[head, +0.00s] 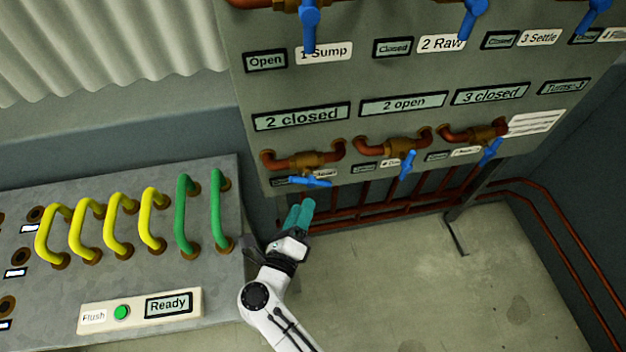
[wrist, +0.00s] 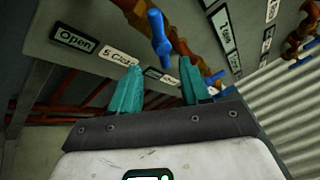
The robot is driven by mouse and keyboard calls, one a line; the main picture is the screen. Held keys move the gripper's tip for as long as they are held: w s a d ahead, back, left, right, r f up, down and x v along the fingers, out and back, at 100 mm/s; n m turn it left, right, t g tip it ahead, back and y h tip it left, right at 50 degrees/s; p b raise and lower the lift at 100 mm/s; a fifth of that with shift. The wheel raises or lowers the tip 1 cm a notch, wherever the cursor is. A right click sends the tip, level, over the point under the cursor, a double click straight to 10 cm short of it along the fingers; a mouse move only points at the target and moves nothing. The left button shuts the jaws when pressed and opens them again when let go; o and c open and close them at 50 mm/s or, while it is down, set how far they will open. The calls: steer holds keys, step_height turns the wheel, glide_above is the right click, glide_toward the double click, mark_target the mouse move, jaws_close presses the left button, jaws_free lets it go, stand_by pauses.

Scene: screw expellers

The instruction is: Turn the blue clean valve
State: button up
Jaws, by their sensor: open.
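The bottom row of the panel has several blue-handled valves on copper pipes. The leftmost blue handle (head: 310,181) lies nearly level in the head view and partly covers its labels. In the wrist view, a label reading "5 Cl…" (wrist: 119,54) sits beside an "Open" display (wrist: 75,40), with a blue handle (wrist: 158,32) to their right, probably the clean valve. My gripper (head: 299,212) is open and empty, its teal fingers just below the leftmost handle in the head view. In the wrist view the open fingers (wrist: 160,63) appear either side of the space below the handle, apart from it.
A grey console (head: 215,290) with yellow and green hoses stands at the left, with a green Flush button (head: 122,312) and a "Ready" display (head: 168,305). Copper pipes (head: 400,209) run below the panel. Floor (head: 420,290) at the lower right is clear.

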mark_target(313, 183)
steer(key=x, duration=0.8)
steer(key=shift+w, duration=0.3)
jaws_close()
